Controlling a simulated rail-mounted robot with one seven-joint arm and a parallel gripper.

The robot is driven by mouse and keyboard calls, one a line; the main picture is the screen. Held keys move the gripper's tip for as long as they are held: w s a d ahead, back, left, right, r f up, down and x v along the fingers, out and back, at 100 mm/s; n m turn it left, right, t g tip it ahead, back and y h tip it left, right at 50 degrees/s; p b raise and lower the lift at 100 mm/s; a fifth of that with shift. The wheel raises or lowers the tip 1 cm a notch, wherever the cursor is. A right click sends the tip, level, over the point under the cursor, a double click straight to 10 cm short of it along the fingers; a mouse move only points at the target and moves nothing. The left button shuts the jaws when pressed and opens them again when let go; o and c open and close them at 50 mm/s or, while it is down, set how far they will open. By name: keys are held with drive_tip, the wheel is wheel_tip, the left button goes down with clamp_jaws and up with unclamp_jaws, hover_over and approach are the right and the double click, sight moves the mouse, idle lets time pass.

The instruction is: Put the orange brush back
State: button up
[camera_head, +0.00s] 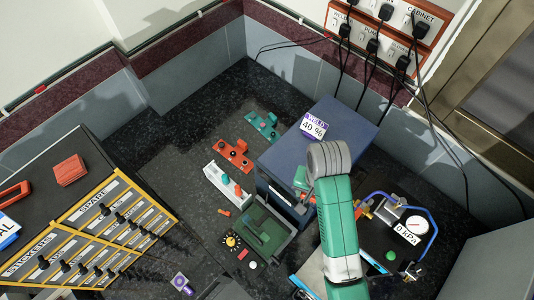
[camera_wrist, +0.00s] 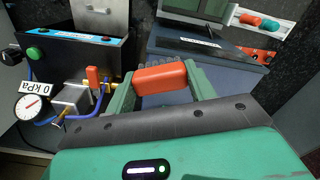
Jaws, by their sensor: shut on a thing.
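The orange brush (camera_wrist: 160,77) is between the two green fingers of my gripper (camera_wrist: 160,88) in the wrist view. The gripper is shut on its orange block, and a dark ridged edge, perhaps the bristles, shows just beyond it. The brush is held over or near the blue-grey box (camera_wrist: 215,72).
A white rack (camera_head: 228,184) with red and teal pieces stands left of the box, near a green tray machine (camera_head: 262,232). A pump unit with blue hoses and a 0 kPa gauge (camera_head: 416,224) is at right. Labelled drawers (camera_head: 90,235) stand at left. Cables hang behind.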

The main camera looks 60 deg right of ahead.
drive_tip(key=b, duration=0.3)
hover_over(289, 160)
drive_tip(key=shift+a+f, duration=0.1)
drive_tip(key=shift+f, duration=2.45)
drive_tip(key=shift+f, duration=0.1)
drive_tip(key=o, duration=1)
drive_tip(key=shift+c, duration=0.2)
wheel_tip(289, 160, up, 12)
drive_tip(key=p, duration=0.2)
